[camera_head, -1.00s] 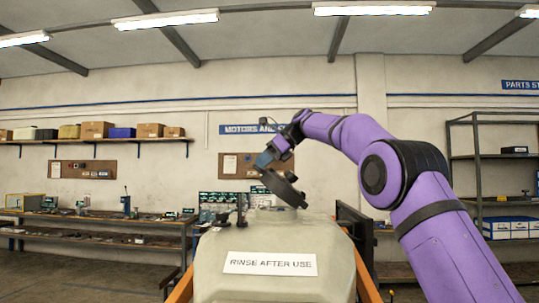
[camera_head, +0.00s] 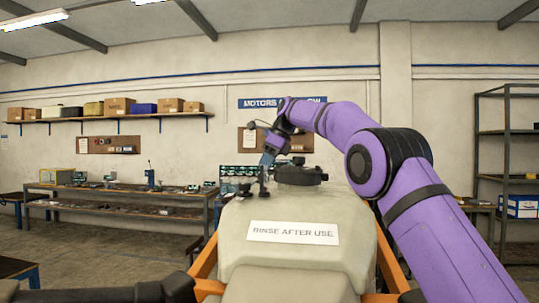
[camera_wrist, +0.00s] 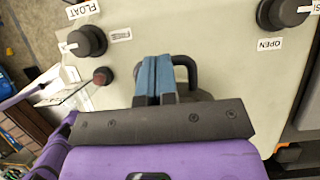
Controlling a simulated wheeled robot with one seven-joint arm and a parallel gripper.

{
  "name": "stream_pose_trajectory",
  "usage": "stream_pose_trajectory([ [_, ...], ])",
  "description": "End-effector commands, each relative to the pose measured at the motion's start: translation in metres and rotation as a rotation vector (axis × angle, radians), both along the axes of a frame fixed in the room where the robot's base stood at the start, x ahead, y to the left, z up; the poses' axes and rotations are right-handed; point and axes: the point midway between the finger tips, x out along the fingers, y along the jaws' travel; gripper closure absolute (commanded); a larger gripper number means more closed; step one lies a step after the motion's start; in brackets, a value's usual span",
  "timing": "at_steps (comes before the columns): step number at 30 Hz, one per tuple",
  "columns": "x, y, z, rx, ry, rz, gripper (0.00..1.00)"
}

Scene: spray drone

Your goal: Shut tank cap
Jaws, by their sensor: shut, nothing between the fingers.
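The grey-white tank (camera_head: 290,262) stands in front of me with a "RINSE AFTER USE" label. The round black cap (camera_head: 302,176) lies about level on top of the tank, at the back. Whether it is fully seated cannot be told. My gripper (camera_head: 267,160) is just left of the cap, pointing down. In the wrist view my gripper (camera_wrist: 154,66) has its blue fingers together, with nothing seen between them. A black curved handle (camera_wrist: 191,67) shows beside and behind the fingers; contact cannot be told.
In the wrist view a black knob (camera_wrist: 87,41) sits near a "FLOAT" label and another knob (camera_wrist: 278,13) near an "OPEN" label. Small black fittings (camera_head: 262,184) stand on the tank left of the cap. Orange frame bars (camera_head: 205,258) flank the tank. A workbench (camera_head: 120,190) stands behind left.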

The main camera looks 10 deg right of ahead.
Motion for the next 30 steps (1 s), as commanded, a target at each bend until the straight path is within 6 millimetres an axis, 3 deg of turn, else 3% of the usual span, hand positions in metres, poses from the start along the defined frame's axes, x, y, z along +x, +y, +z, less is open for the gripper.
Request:
stream_pose_trajectory([
  [18, 0.001, 0.003, -0.020, 0.001, 0.005, 0.001, 1.00],
  [26, 0.001, 0.003, -0.021, 0.000, 0.009, 0.002, 1.00],
  [30, 0.000, -0.002, -0.010, 0.001, 0.005, 0.001, 1.00],
])
